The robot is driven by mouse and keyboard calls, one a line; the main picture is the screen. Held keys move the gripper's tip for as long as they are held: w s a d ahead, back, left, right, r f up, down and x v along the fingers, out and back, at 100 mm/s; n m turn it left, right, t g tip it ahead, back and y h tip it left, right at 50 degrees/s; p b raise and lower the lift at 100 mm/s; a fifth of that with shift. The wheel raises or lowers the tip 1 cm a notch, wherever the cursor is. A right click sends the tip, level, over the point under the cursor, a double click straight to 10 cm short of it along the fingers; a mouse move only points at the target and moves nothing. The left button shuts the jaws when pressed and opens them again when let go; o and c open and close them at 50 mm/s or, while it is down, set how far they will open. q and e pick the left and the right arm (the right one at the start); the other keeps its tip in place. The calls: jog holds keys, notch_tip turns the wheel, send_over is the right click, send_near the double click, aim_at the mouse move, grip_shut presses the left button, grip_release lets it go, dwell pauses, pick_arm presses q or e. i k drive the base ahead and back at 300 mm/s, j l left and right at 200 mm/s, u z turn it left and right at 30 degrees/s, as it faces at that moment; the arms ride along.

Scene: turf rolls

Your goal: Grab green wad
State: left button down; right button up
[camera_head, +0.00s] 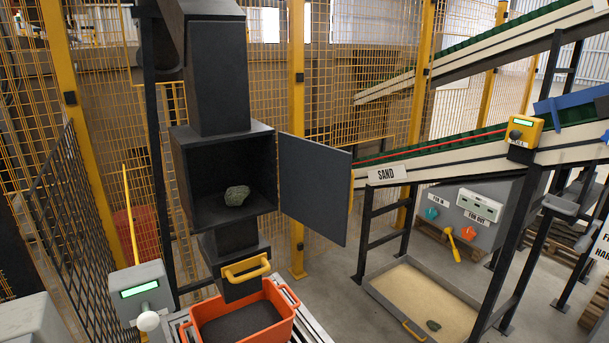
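A crumpled grey-green wad (237,195) lies inside an open dark metal box (187,160), on its floor near the front opening. The box door (315,190) stands swung open to the right. A second, smaller dark green lump (433,325) lies on the sand in a shallow tray (385,304) at the lower right. Neither of my grippers shows in this view.
An orange bin (287,300) with dark material stands below the box and its yellow handle (245,268). A grey control box (140,291) with a white knob is at left. Conveyors and a "SAND" sign (386,174) are at right. Yellow-framed mesh fencing stands behind.

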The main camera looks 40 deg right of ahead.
aim_at(234, 195)
jog(key=i+l+u, duration=0.1)
jog(key=l+u, duration=0.25)
jog(key=l, duration=1.2)
jog(key=l+u, duration=0.35)
jog(key=l, duration=1.2)
jog(key=k, duration=0.05)
